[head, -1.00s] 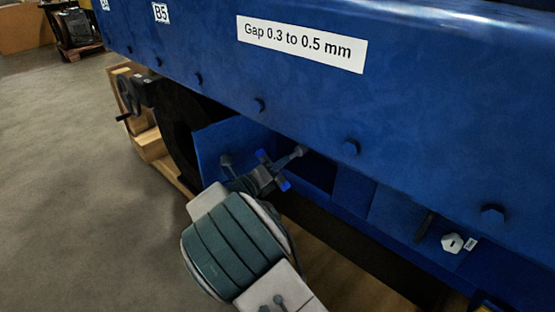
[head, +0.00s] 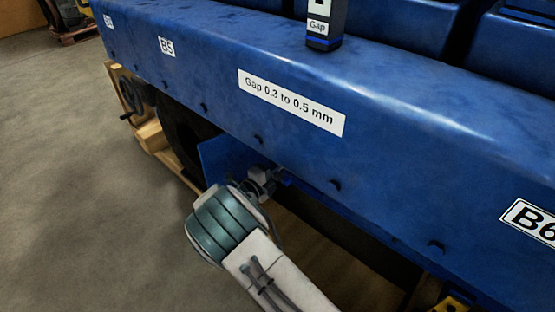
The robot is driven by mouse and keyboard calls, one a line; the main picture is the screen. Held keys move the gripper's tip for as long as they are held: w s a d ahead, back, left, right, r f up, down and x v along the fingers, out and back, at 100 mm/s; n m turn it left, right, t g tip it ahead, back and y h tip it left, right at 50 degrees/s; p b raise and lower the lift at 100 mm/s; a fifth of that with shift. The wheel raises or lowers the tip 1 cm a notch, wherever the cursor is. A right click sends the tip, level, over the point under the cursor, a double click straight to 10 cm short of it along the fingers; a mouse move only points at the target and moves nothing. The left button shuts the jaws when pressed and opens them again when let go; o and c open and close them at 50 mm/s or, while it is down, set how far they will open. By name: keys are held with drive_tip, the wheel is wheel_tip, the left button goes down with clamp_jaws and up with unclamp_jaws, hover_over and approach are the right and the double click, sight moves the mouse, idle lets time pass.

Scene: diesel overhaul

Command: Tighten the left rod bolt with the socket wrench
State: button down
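My gripper (head: 264,178) is at the opening in the lower side of the blue engine block (head: 200,78), under its overhanging ledge. Its fingers are small and mostly hidden by the ledge and my wrist, so I cannot see whether they are open or shut. Neither the socket wrench nor the left rod bolt can be made out in the head view now.
A label reading "Gap 0.3 to 0.5 mm" (head: 291,102) is on the block's face, among bolt heads. A dark gauge marked "Gap" (head: 325,24) stands on top. A handwheel (head: 131,96) and wooden supports (head: 152,136) are at the left.

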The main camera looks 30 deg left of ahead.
drive_tip(key=n+p, duration=0.3)
drive_tip(key=shift+w+r, duration=0.25)
drive_tip(key=shift+r, duration=0.1)
drive_tip(key=shift+f+n+p, duration=0.1)
drive_tip(key=shift+n+p, duration=0.45)
drive_tip(key=shift+n, duration=0.05)
drive_tip(key=shift+w+d+f+n, duration=0.1)
drive_tip(key=shift+w+d+n, duration=0.05)
drive_tip(key=shift+w+n, duration=0.15)
drive_tip(key=shift+x, duration=1.4)
drive_tip(key=shift+w+f, duration=0.1)
drive_tip(key=shift+f, duration=0.05)
